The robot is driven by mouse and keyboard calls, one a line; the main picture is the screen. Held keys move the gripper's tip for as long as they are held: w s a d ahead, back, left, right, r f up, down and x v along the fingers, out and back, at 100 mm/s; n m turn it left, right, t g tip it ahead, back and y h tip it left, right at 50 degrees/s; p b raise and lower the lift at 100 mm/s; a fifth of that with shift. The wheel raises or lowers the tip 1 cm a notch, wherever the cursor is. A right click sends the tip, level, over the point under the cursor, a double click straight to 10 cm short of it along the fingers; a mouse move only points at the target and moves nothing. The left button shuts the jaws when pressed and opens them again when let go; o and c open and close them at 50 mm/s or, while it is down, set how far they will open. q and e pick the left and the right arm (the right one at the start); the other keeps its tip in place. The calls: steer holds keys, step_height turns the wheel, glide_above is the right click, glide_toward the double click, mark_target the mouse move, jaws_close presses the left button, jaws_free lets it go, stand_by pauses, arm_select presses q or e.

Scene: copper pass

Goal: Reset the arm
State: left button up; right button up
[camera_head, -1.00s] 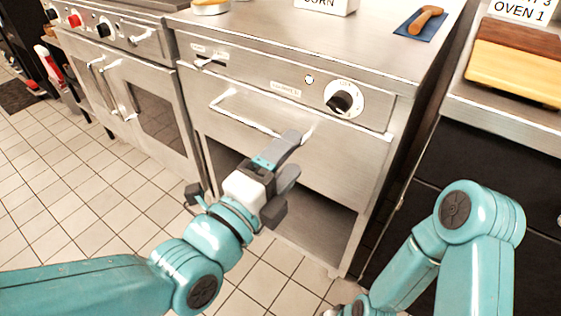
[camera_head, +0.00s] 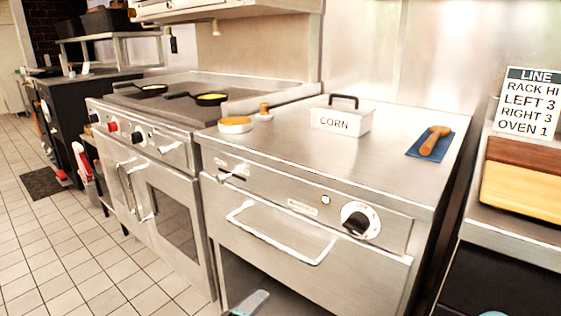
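Only a small grey and teal piece of my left gripper (camera_head: 250,303) shows at the bottom edge, in front of the open space under the steel broiler drawer (camera_head: 270,250). The rest of that gripper and its arm are below the picture, so its opening cannot be seen. Of my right arm, only a sliver of teal shows at the bottom right edge. My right gripper is out of view.
The drawer's handle (camera_head: 280,238) and a black knob (camera_head: 357,222) face me. A range (camera_head: 160,150) stands left. A sign (camera_head: 530,100) stands right.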

arm_select(q)
steer(key=s+a+f+n+g+y, duration=0.2)
steer(key=a+f+n+g, duration=0.15)
steer(key=f, duration=0.75)
steer(key=s+a+f+n+g+y, duration=0.15)
steer(key=a+f+n, duration=0.25)
steer(key=f, duration=0.7)
steer(key=s+a+f+n+g, duration=0.1)
steer(key=s+f+n+g, duration=0.7)
steer(key=s+f+n, duration=0.65)
step_height(320, 180, up, 34)
steer(key=s+n+p, duration=0.1)
steer(key=n+p, duration=0.2)
steer(key=p, duration=2.9)
steer(key=shift+s+d+r+p, duration=0.15)
steer(key=shift+d+p, duration=0.2)
steer(key=shift+d, duration=0.05)
